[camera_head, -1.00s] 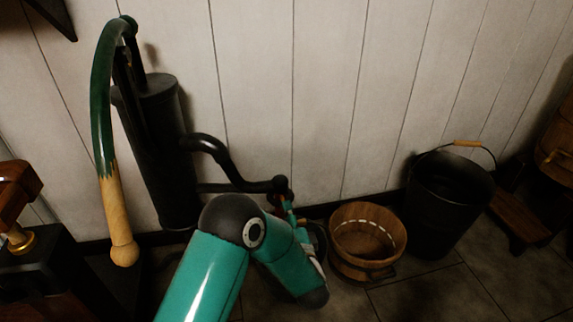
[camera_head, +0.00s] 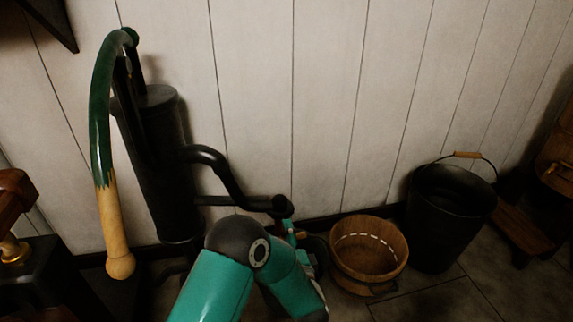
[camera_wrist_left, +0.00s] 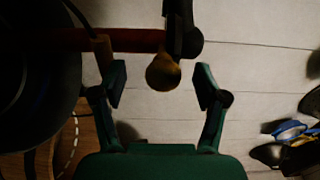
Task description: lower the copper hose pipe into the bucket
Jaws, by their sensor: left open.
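In the left wrist view, a reddish-brown bar (camera_wrist_left: 130,40) runs across the top, with a dull brass rounded end (camera_wrist_left: 163,74) hanging beneath its right part; it may be the copper hose pipe, but the dark view leaves this unsure. My left gripper (camera_wrist_left: 160,68) is open, one green finger on each side of the brass end; I cannot tell whether they touch it. In the head view this gripper (camera_head: 298,236) is mostly hidden behind my teal arm, near the black pump's spout. A wooden bucket (camera_head: 346,272) stands right of it, and a black bucket (camera_head: 446,235) stands further right.
The black pump (camera_head: 163,180) stands against the white plank wall, with a green handle ending in a wooden grip (camera_head: 112,225). A low wooden step (camera_head: 527,232) is right of the black bucket. Floor tiles in front of the buckets are clear.

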